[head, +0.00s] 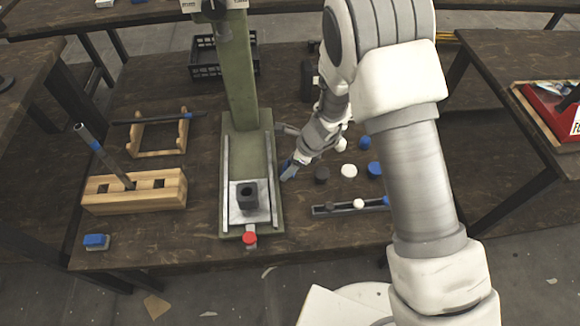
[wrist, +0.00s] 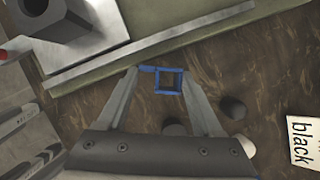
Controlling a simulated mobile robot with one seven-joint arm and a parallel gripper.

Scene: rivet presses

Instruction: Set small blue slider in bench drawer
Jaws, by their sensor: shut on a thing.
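My gripper (head: 288,170) is low over the bench, just right of the green press base in the head view. In the wrist view my gripper (wrist: 160,75) has its two fingers on either side of a small blue square frame, which I take for the small blue slider (wrist: 158,88). The slider has an open middle through which brown wood shows. In the head view a bit of blue shows at my fingertips, too small to make out its shape. I cannot make out a bench drawer in either view.
The green press (head: 240,80) with a dark block (head: 247,196) and red knob (head: 250,238) stands left of my gripper. Round knobs (head: 349,171) and a slotted rail (head: 333,209) lie right. A wooden block (head: 110,199), blue-topped block (head: 96,242) and black crate (head: 207,72) are left.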

